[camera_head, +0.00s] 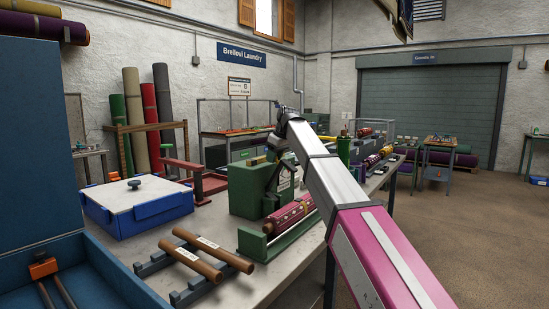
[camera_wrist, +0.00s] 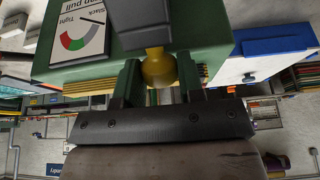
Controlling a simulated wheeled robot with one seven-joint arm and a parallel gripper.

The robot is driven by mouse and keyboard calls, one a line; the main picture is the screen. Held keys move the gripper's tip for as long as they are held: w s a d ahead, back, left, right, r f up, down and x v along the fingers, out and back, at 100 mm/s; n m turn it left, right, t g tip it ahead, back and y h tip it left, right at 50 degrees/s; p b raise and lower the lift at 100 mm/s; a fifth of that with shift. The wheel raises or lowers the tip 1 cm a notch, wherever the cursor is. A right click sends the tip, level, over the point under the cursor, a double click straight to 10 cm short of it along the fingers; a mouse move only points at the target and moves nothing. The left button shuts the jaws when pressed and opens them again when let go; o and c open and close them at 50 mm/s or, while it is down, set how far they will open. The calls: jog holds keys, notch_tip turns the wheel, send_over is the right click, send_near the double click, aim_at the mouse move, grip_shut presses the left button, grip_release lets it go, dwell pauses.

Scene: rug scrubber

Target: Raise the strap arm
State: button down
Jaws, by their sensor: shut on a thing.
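A green machine box (camera_head: 255,190) stands on the table, with a rolled red rug (camera_head: 292,214) in a green cradle in front of it. In the wrist view, the box (camera_wrist: 215,40) carries a white dial (camera_wrist: 80,35) marked Slack and Tight. A dark grey bar (camera_wrist: 140,22), apparently the strap arm, ends in a brass knob (camera_wrist: 158,66). My gripper (camera_wrist: 160,80) has its fingers on either side of the knob and is shut on it. In the head view my gripper (camera_head: 279,150) is at the box's upper right, small and partly hidden by my arm.
A blue box with a white lid (camera_head: 138,200) stands left of the machine. Two brown rollers (camera_head: 205,258) lie on a rack in front. An open blue case (camera_head: 85,275) fills the lower left. A red stand (camera_head: 190,175) is behind.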

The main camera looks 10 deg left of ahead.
aim_at(259, 163)
jog(key=shift+h, duration=0.3)
jog(key=w+a, duration=0.1)
jog(key=a, duration=0.1)
jog(key=w+a, duration=0.1)
jog(key=a, duration=0.1)
jog(key=w+a, duration=0.1)
jog(key=a, duration=0.1)
jog(key=shift+a+f, duration=0.2)
jog(key=shift+f, duration=0.15)
jog(key=shift+a+f+g, duration=0.1)
jog(key=shift+a+g, duration=0.05)
jog(key=shift+g, duration=0.15)
jog(key=shift+s+h, duration=0.1)
jog(key=shift+h, duration=0.2)
jog(key=c, duration=0.8)
grip_release()
jog(key=shift+f, duration=0.1)
jog(key=v, duration=1)
jog(key=shift+r, duration=0.4)
